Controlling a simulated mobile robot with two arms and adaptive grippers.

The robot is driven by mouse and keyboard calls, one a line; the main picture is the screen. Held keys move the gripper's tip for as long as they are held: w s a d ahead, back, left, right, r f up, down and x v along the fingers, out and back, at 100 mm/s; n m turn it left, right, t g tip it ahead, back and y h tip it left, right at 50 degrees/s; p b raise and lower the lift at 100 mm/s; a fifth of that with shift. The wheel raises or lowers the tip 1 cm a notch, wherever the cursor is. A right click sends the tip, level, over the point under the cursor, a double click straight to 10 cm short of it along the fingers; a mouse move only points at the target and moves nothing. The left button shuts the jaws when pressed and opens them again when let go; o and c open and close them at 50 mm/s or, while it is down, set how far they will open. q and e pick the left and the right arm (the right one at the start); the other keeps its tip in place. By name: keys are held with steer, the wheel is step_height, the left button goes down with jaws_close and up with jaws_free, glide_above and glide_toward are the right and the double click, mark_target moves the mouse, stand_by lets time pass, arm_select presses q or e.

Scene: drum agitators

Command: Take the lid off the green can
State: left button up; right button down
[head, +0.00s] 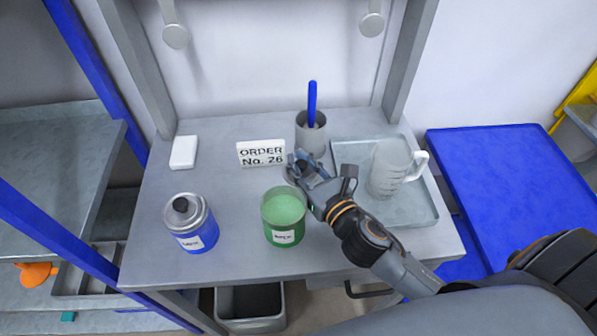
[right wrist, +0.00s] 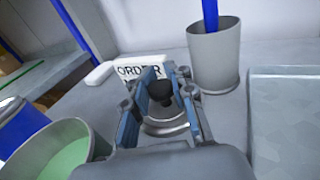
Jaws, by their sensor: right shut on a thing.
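The green can (head: 284,232) stands upright on the table with its top open and pale green contents showing. It also shows at the left in the right wrist view (right wrist: 72,150). My right gripper (head: 304,165) is behind and to the right of the can. In the right wrist view it (right wrist: 163,82) is shut on the black knob of a round grey metal lid (right wrist: 166,126). The lid is off the can; I cannot tell whether it touches the table. The head view mostly hides the lid behind the gripper. My left gripper is not in view.
A blue can (head: 198,232) with its lid on stands at the left. An order sign (head: 261,153), a grey cup (head: 310,134) with a blue stick, and a tray (head: 416,215) with a clear jug (head: 390,168) surround the gripper.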

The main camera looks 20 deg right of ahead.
step_height(320, 180, down, 3)
steer(key=shift+f+b, duration=0.2)
steer(key=shift+b, duration=0.15)
